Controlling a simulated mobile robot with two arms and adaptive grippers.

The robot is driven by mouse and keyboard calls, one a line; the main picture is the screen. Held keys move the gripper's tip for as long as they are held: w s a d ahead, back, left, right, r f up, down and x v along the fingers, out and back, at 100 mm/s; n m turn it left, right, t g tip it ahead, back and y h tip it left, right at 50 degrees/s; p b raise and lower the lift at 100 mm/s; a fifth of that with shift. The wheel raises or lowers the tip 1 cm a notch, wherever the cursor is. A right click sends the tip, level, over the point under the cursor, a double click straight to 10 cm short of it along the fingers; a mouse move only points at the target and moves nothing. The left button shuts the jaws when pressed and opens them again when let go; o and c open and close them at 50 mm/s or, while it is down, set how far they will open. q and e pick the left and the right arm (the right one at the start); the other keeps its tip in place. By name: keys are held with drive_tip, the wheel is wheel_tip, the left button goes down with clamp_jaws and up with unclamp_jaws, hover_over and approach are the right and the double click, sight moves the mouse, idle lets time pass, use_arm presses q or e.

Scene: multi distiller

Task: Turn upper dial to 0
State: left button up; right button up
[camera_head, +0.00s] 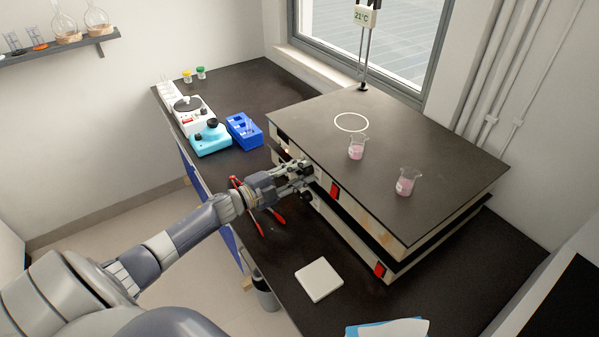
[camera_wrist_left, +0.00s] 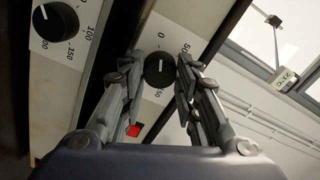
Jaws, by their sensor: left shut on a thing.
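Two stacked hotplate units stand on the bench; the upper one (camera_head: 420,225) has a dark top plate. My left gripper (camera_head: 305,172) is at the front of the stack. In the left wrist view its fingers (camera_wrist_left: 160,80) are closed around the round black upper dial (camera_wrist_left: 159,69), one on each side. The marks 0 and 50 show beside this dial, and 150 shows below it; I cannot read its exact setting. The lower dial (camera_wrist_left: 55,22) is apart from the fingers, with 100 and 150 marked beside it. My right gripper is not in view.
Two beakers of pink liquid (camera_head: 356,148) (camera_head: 407,182) stand on the upper plate. Red-handled tongs (camera_head: 275,216) lie under my left arm. A white square plate (camera_head: 319,280) lies in front, and a blue rack (camera_head: 244,130) stands at the left. Red switches (camera_head: 335,191) are right of my gripper.

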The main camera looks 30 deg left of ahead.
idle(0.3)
use_arm(q)
drive_tip(key=o, duration=1.1)
drive_tip(key=shift+c, duration=0.2)
drive_tip(key=shift+s, duration=0.1)
drive_tip(key=v, duration=1.2)
drive_tip(key=shift+a+f, duration=0.1)
